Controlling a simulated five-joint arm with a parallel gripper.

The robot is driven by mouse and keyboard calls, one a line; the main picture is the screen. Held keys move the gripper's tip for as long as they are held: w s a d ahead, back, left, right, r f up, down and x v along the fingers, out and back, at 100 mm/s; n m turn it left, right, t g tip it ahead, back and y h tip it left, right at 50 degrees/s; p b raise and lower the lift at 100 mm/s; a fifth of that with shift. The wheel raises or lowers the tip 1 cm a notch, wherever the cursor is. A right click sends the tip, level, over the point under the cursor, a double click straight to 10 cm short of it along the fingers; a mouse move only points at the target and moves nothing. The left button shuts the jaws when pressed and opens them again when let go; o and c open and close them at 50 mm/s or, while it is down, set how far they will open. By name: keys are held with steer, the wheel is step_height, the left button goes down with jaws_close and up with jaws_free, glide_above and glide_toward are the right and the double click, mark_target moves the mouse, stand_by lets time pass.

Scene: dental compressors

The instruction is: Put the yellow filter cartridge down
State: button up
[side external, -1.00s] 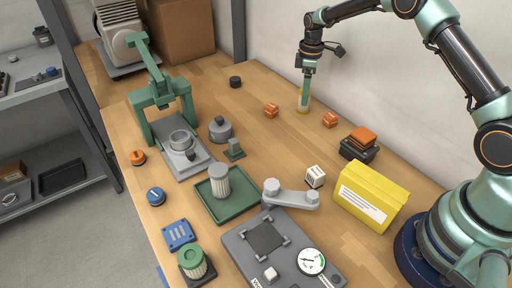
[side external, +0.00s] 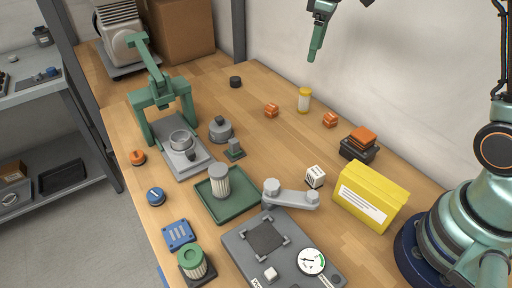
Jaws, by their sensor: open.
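The yellow filter cartridge (side external: 304,101) has a yellow cap and a pale body. It stands upright on the wooden table near the back wall, between two small orange blocks. My gripper (side external: 315,55) is high above the table, above the cartridge and slightly to its right in the picture, clear of it. It is open and holds nothing; its fingers overlap in this view.
Small orange blocks (side external: 271,111) and (side external: 330,120) flank the cartridge. A black puck (side external: 235,82) lies farther left. A green press (side external: 160,95), a green tray (side external: 240,205) and a yellow box (side external: 369,195) stand nearer. Bare wood surrounds the cartridge.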

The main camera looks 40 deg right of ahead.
steer(key=s+a+r+m+t, duration=0.1)
steer(key=s+a+m+t, duration=0.1)
steer(key=s, duration=0.7)
steer(key=s+a+r+m+t, duration=0.1)
steer(key=s+a+m, duration=0.3)
steer(key=s, duration=0.6)
steer(key=shift+s+a+r+t, duration=0.3)
steer(key=shift+a+t, duration=0.05)
steer(key=shift+t, duration=0.05)
